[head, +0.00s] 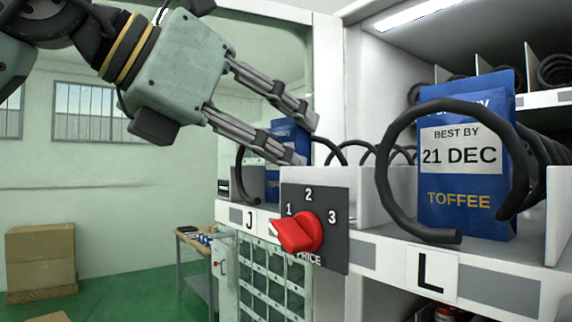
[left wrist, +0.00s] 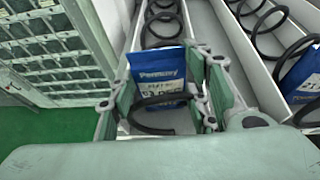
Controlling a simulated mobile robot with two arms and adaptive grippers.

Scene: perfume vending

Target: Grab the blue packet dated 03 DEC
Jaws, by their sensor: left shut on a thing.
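A blue packet (head: 286,130) stands in the slot marked J, partly hidden behind my left gripper (head: 303,142) in the head view. In the left wrist view the same packet (left wrist: 157,68) sits between the two fingers of my left gripper (left wrist: 163,105), which is shut on it. Its white date label is partly covered by a black coil, so I cannot read the full date. Another blue packet (head: 462,160), reading "BEST BY 21 DEC" and "TOFFEE", stands upright in slot L; its edge shows in the left wrist view (left wrist: 302,78). My right gripper is not in view.
A black coil (head: 384,172) loops in front of the 21 DEC packet. A red knob (head: 301,233) on a dark plate marked 1, 2, 3 sits below my left gripper. White dividers separate the slots. Cardboard boxes (head: 40,258) stand on the green floor at left.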

